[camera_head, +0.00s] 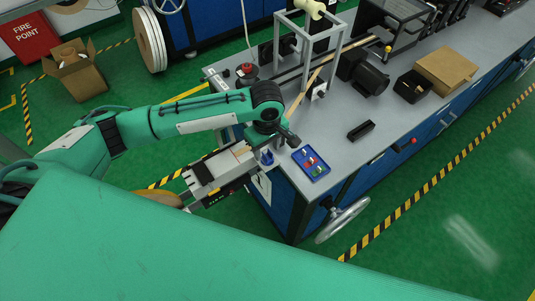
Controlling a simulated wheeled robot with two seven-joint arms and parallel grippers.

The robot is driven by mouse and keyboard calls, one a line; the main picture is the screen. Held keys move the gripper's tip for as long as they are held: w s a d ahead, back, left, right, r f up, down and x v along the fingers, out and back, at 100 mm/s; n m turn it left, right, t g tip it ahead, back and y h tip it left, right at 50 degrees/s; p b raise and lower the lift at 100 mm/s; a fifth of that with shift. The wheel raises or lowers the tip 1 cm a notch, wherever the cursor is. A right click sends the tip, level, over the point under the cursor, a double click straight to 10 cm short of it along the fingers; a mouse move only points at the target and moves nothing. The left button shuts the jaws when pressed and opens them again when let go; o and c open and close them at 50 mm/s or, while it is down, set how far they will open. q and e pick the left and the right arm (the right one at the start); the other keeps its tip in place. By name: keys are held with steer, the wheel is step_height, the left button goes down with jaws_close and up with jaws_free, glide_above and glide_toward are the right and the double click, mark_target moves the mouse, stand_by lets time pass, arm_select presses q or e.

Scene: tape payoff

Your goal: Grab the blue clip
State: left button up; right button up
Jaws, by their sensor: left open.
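A shallow blue tray (321,176) lies near the front corner of the grey workbench, with small white, red and green pieces in it. I cannot make out a separate blue clip inside it. A small dark blue piece (267,158) shows at the bench edge left of the tray, beside my left wrist; I cannot tell whether it is the clip. My left gripper (187,193) is open and empty. It points down and left, away from the tray, off the left side of the bench. My right gripper is out of view.
On the workbench (338,148) are a black open box (361,130), a metal frame (312,45), a dark motor (370,79) and a cardboard box (445,70). A handwheel (343,220) sticks out at the front.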

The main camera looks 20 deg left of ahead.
mark_target(267, 153)
arm_select(q)
steer(key=shift+w+f+p, duration=0.2)
steer(key=shift+f+p, duration=0.25)
steer(key=shift+f, duration=1.45)
steer(key=c, duration=1.1)
steer(key=shift+o, duration=0.2)
steer(key=shift+r, duration=0.15)
